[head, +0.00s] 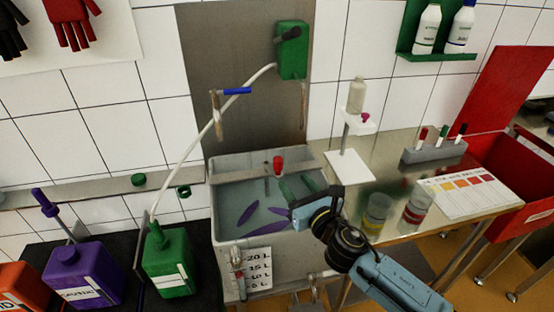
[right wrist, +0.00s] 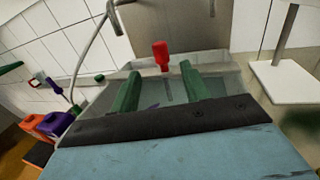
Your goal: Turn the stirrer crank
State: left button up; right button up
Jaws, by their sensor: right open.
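The stirrer crank shows as a red grip (head: 278,162) on a thin grey rod over the grey tank (head: 228,165). Purple paddles (head: 263,218) lie in the tank's water. My right gripper (head: 296,185) is over the tank's right part, below and right of the red grip in the head view. Its green fingers are apart with nothing between them. In the right wrist view the red grip (right wrist: 160,50) appears beyond the fingertips, between their lines, and apart from them. The crank's lower end is hard to make out. My left gripper is out of view.
A tap with a blue lever (head: 237,91) and a green wall box (head: 291,52) with a white hose are above the tank. Purple (head: 82,275) and green (head: 168,262) canisters stand left. A white stand (head: 350,165) and jars (head: 376,214) are right.

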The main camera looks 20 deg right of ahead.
aim_at(280, 165)
jog(key=w, duration=0.4)
jog(key=shift+w+a, duration=0.1)
jog(key=shift+a, duration=0.25)
jog(key=w, duration=0.3)
jog(key=w+a, duration=0.1)
jog(key=w, duration=0.1)
jog(key=shift+w+b, duration=0.1)
jog(key=shift+b, duration=0.3)
jog(key=shift+w, duration=0.4)
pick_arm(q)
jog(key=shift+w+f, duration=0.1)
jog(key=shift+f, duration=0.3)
pick_arm(e)
grip_shut()
